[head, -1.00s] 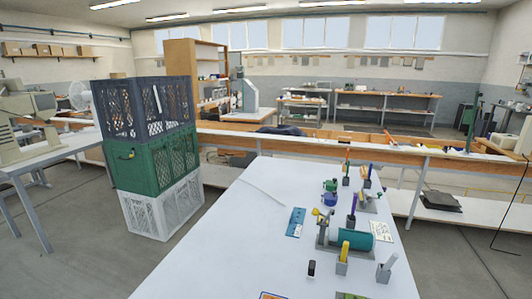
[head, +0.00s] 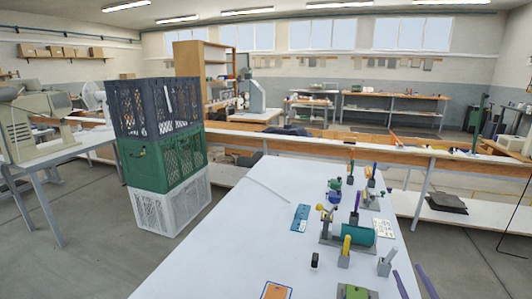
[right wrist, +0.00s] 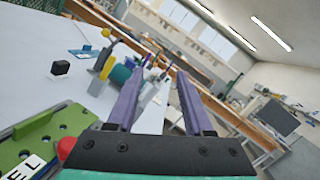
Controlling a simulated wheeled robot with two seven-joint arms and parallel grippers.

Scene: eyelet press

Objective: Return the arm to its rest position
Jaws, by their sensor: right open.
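My right gripper (head: 413,282) shows at the lower right of the head view as two purple fingers, apart, over the right edge of the white table (head: 240,235). In the right wrist view my right gripper (right wrist: 158,88) is open, with nothing held between its fingers. The teal cylinder press (head: 358,237) stands on the table beyond it, and a green plate fixture (right wrist: 45,138) lies to its left in the wrist view. My left gripper is not in view.
A blue card (head: 300,218), a small black block (head: 315,261) and upright tool holders (head: 384,266) stand or lie on the table. Stacked crates (head: 162,170) stand on the floor at left. The table's left part is mostly clear.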

